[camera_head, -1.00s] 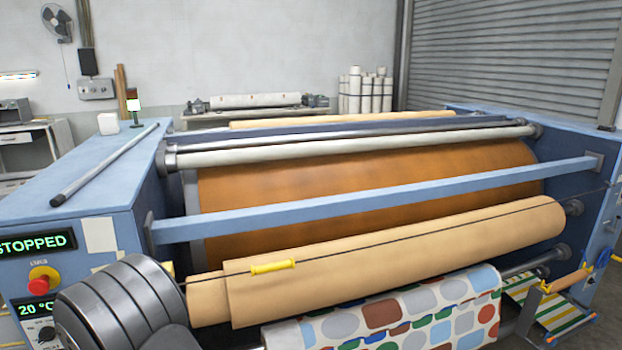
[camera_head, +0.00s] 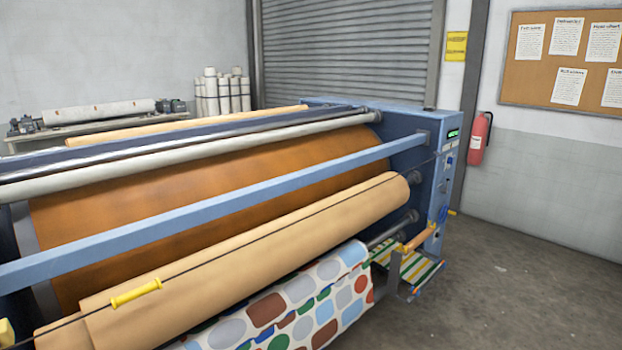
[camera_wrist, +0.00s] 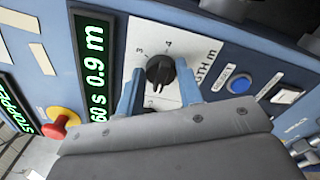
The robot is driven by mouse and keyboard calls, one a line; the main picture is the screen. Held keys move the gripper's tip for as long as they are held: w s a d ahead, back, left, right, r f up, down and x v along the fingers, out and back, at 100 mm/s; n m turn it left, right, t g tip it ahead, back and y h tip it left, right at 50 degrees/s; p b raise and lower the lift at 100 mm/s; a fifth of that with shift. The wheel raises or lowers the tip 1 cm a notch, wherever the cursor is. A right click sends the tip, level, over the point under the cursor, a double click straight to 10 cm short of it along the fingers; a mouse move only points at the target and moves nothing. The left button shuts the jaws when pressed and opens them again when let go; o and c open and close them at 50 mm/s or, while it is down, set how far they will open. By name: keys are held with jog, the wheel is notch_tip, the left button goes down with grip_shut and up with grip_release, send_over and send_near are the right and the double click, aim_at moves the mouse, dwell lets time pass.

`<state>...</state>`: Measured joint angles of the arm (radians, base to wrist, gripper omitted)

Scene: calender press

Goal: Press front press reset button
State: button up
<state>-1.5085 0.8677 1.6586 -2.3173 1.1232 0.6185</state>
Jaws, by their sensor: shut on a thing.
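In the wrist view, my gripper (camera_wrist: 160,72) has its two blue fingers on either side of a black dial knob (camera_wrist: 160,71) and is shut on it. The dial is on a white plate marked in metres. A round blue button (camera_wrist: 238,83) is to the right of the dial, apart from my fingers. A red stop button on a yellow base (camera_wrist: 61,124) is at the left. My gripper is not in the head view.
A green display reading 60 s and 0.9 m (camera_wrist: 92,68) is beside the dial; another reads STOPPED (camera_wrist: 14,116). The head view shows the press with its blue crossbar (camera_head: 215,205), a cord with a yellow grip (camera_head: 136,293) and patterned cloth (camera_head: 300,300). Floor is clear at right.

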jog(key=o, duration=0.4)
jog(key=c, duration=0.4)
